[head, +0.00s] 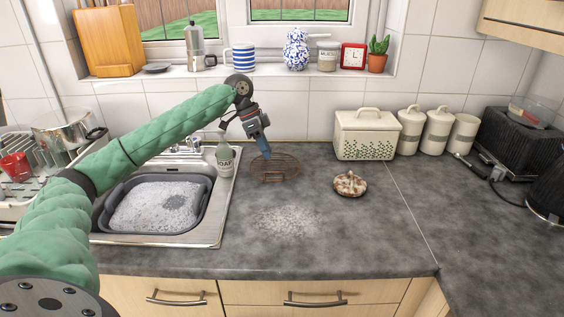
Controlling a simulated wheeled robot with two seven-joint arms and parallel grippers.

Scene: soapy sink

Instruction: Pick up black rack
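A round, dark brownish wire rack (289,167) rests on the grey worktop, right of the sink and behind the middle of the counter. It is the only rack on the open worktop, and it looks more brown than black. My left gripper (265,153) reaches in from the left and points down, its blue fingers at the rack's back left part. The fingers overlap the rack in the picture; I cannot tell whether they touch it. They are seen as one narrow shape, so their opening does not show. My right gripper is out of view.
A soap bottle (225,160) stands close left of the rack. A sink with a dark basin (203,211) of suds is at left, beside a dish rack with a pot (62,132). A cream bread bin (366,136) and brown-white object (350,184) are at right. Front worktop is clear except for foam.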

